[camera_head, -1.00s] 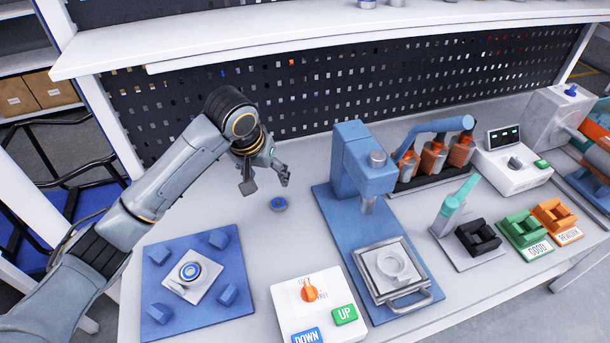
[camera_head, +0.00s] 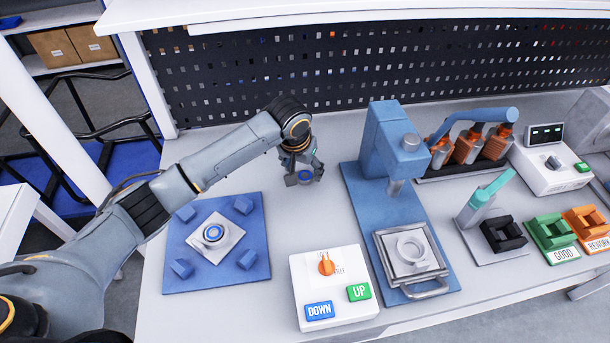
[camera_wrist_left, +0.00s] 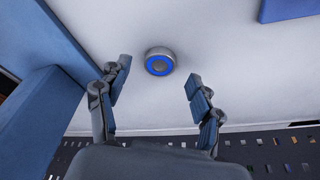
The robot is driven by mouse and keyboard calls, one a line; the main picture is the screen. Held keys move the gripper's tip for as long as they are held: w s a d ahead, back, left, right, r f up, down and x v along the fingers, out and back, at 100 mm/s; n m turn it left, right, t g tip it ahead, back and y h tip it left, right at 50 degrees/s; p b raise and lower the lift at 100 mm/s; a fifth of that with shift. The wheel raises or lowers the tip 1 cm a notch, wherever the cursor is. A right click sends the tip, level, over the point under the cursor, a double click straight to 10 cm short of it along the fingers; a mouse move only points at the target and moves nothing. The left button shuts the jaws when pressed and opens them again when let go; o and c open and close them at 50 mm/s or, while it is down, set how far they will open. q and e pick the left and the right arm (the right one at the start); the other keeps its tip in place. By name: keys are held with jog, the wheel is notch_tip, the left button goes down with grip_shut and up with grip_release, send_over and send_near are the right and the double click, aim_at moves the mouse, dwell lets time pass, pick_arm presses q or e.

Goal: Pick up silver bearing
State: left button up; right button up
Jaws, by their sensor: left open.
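The silver bearing (camera_head: 304,176), a small ring with a blue centre, lies on the white table left of the blue press. My left gripper (camera_head: 304,181) is open, with its fingers down at either side of the bearing in the head view. In the left wrist view the bearing (camera_wrist_left: 159,62) sits just beyond the two spread fingertips (camera_wrist_left: 157,72), between their lines, not gripped. A second ring with a blue centre (camera_head: 213,233) sits on the square plate of the blue fixture. My right gripper is not in view.
The blue press (camera_head: 358,182) stands close to the right of my left gripper. A white control box (camera_head: 301,269) with an orange knob is in front. The blue fixture board (camera_head: 253,270) is front left. The perforated panel (camera_head: 228,90) bounds the back.

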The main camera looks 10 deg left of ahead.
aim_at(305, 177)
pick_arm(q)
jog(key=shift+x, duration=1.15)
jog(key=shift+w+f, duration=0.2)
jog(key=shift+f, duration=0.05)
jog(key=c, duration=1.3)
jog(key=shift+o, duration=0.2)
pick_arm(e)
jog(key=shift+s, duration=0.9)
pick_arm(q)
jog(key=shift+r, duration=0.15)
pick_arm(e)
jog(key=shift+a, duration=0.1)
